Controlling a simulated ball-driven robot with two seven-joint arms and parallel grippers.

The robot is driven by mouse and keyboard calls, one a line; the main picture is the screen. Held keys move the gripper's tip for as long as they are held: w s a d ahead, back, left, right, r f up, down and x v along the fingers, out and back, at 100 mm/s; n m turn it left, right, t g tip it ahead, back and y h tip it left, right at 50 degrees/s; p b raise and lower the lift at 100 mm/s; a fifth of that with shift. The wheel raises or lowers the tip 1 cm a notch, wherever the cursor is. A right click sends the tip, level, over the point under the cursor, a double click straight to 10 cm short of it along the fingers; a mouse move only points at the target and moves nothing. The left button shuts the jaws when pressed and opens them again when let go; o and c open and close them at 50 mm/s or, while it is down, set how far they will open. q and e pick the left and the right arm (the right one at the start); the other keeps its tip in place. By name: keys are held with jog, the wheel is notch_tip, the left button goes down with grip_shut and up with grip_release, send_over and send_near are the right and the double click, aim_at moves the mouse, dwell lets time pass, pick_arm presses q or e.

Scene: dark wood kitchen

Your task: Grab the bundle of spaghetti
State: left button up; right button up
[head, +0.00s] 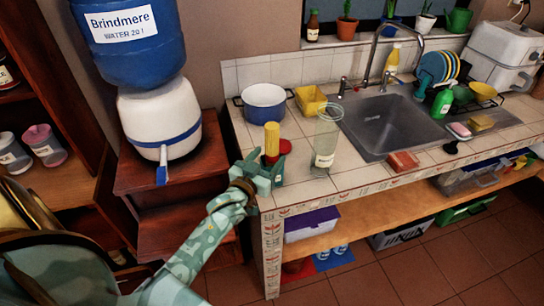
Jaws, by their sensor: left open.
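A yellow upright bundle, which looks like the spaghetti (272,139), stands at the left end of the tiled counter. A red item (284,147) sits right beside it, partly hidden. My left gripper (264,172) is at the counter's front left corner, just in front of and below the bundle. Its jaws are open. The lower part of the bundle is hidden behind the gripper, and I cannot tell whether they touch. My right gripper is not in view.
A clear jar (325,150) stands right of the bundle, with a blue-white pot (264,102) and yellow container (310,99) behind. A red block (403,161) lies near the front edge by the sink (385,122). A water dispenser (158,118) stands left.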

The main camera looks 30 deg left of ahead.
aim_at(269, 155)
pick_arm(q)
jog(key=w, duration=0.4)
jog(key=shift+a, duration=0.35)
jog(key=shift+s, duration=0.15)
jog(key=shift+c, duration=0.9)
jog(key=c, duration=1)
jog(key=shift+c, duration=0.2)
